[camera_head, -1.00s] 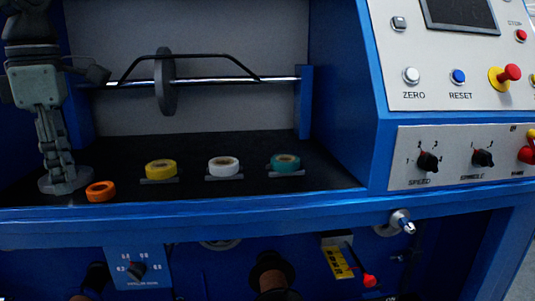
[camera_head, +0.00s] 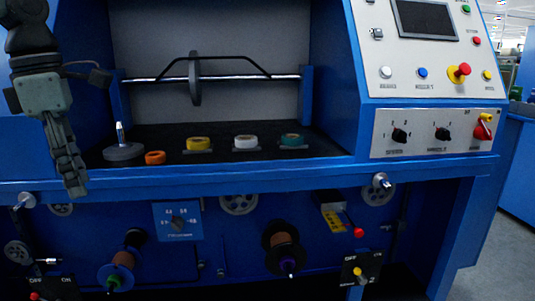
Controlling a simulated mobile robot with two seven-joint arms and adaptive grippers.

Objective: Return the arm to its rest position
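My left gripper (camera_head: 72,172) hangs fingers down at the left of the camera_head view, in front of the blue machine's front edge. Its fingers show side-on, so I cannot tell whether they are open or shut, and I see nothing held in them. To its right, apart from it, a round grey base (camera_head: 124,152) with an upright metal peg (camera_head: 120,132) stands on the black shelf. My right gripper is not in view.
On the shelf (camera_head: 240,168) are orange (camera_head: 155,158), yellow (camera_head: 199,143), white (camera_head: 245,141) and teal (camera_head: 292,140) rings. A control panel (camera_head: 420,88) is at right. Spools (camera_head: 284,247) and pulleys (camera_head: 239,202) sit below. Floor (camera_head: 503,245) shows at lower right.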

